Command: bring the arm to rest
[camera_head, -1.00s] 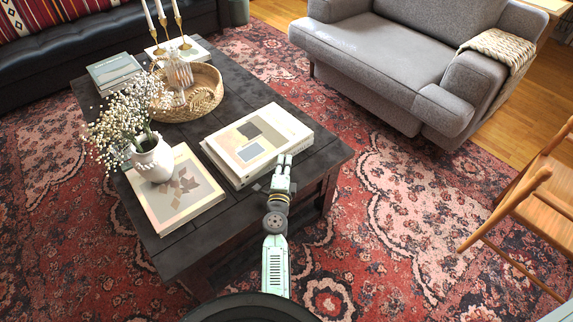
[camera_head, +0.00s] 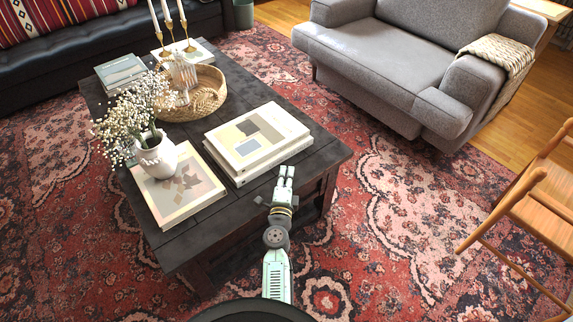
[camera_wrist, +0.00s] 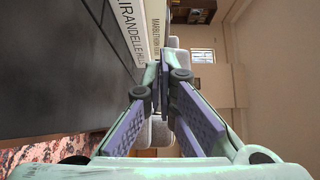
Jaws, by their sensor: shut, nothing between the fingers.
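My gripper (camera_head: 285,175) is at the end of my arm, by the near right edge of the dark coffee table (camera_head: 255,195) in the head view. It is shut and empty. Its fingertips point away from me, just short of the stacked books (camera_head: 258,140). In the wrist view my gripper (camera_wrist: 162,85) has its fingers together, with the book spines (camera_wrist: 151,30) close to their left. Whether the gripper touches the table edge cannot be told.
A white vase (camera_head: 156,157) with flowers stands on a book (camera_head: 180,205) at the table's left. A woven tray (camera_head: 205,100) and candlesticks stand farther back. A grey armchair (camera_head: 390,60) is behind right, a wooden chair (camera_head: 540,205) at right. Rug between is clear.

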